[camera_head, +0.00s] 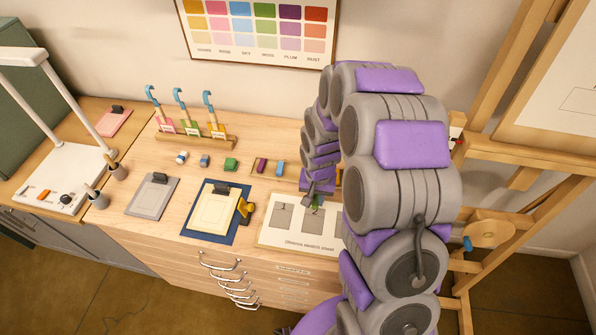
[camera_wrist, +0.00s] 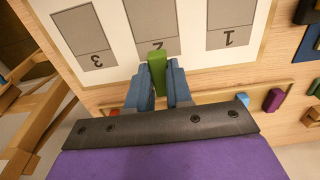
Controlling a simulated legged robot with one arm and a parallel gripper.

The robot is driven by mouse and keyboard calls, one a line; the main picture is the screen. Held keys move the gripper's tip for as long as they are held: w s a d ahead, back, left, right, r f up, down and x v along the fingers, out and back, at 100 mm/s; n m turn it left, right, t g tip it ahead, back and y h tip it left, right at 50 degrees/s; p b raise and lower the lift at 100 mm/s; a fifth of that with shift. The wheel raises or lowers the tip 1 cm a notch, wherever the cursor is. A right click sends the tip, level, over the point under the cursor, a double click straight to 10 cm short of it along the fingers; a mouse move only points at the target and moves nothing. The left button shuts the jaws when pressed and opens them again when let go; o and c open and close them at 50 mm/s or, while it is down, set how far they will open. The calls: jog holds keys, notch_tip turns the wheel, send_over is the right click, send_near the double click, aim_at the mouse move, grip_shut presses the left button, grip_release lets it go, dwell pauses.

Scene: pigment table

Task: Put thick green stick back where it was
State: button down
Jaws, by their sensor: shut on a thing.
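My gripper (camera_wrist: 158,80) is shut on a green stick (camera_wrist: 157,68). In the wrist view the stick's end overlaps the label of swatch 2 on the white sheet (camera_wrist: 115,55); I cannot tell whether it touches the paper. In the head view the green stick (camera_head: 315,203) shows small below my gripper, over the same sheet (camera_head: 290,238). A wooden rail (camera_wrist: 215,98) lies behind my gripper, with a blue stick (camera_wrist: 243,99), a plum stick (camera_wrist: 274,99) and a red stick (camera_wrist: 115,112). The rail's middle is partly hidden by my gripper.
In the head view, a green block (camera_head: 231,164) and a blue block (camera_head: 204,160) stand left of the rail. An easel (camera_head: 520,150) stands at right.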

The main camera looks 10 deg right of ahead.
jog(key=b, duration=0.2)
send_over(298, 174)
jog(key=shift+f, duration=2.6)
jog(key=c, duration=1)
grip_release()
jog(key=shift+r, duration=0.1)
